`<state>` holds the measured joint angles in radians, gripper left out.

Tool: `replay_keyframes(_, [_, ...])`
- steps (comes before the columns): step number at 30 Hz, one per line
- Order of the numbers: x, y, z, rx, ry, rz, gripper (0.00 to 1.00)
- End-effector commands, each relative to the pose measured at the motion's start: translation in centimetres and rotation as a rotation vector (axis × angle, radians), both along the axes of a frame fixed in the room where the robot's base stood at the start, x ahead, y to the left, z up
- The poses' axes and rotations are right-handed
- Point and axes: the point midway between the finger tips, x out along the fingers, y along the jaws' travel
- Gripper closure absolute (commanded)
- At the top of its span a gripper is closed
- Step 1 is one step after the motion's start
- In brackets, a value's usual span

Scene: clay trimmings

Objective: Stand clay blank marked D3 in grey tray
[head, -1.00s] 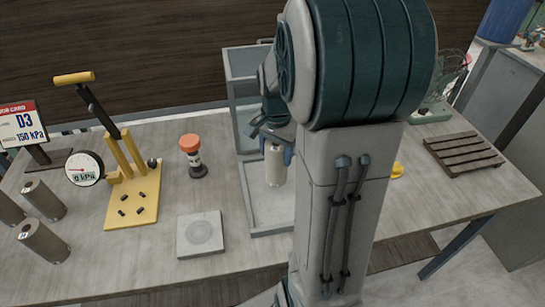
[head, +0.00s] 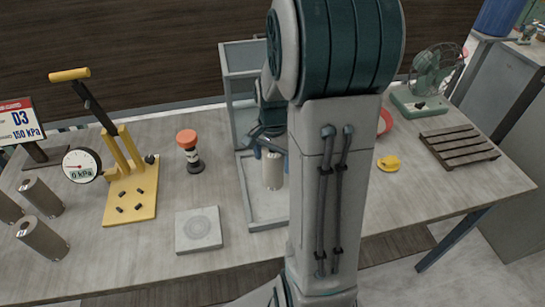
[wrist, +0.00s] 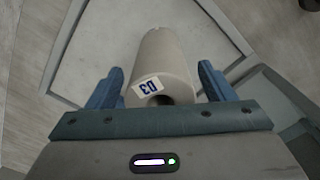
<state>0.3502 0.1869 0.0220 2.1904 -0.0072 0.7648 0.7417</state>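The clay blank marked D3 (head: 272,172) is a grey-beige cylinder. It stands upright inside the grey tray (head: 262,209), toward its back part. In the wrist view, the blank (wrist: 166,62) shows its D3 label and a dark hole in its near end, with the tray floor (wrist: 100,62) around it. My gripper (head: 268,148) is at the blank's upper end. In the wrist view its blue fingers (wrist: 160,88) are spread on both sides of the blank, with a visible gap on each side. My arm hides the tray's right side.
A grey frame (head: 240,75) rises behind the tray. A square plate (head: 198,229), orange-topped tool (head: 188,150) and yellow press (head: 132,190) stand to the left, with several more blanks (head: 42,238). A slatted rack (head: 458,145) and fan (head: 432,80) are at right.

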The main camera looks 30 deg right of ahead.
Motion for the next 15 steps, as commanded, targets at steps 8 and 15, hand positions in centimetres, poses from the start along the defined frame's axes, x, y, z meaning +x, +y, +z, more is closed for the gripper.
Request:
replay_keyframes(8, [0.0,0.0,0.4,0.0,0.0,0.0,0.24])
replay_keyframes(15, [0.1,0.0,4.3,-0.003,-0.007,0.0,0.24])
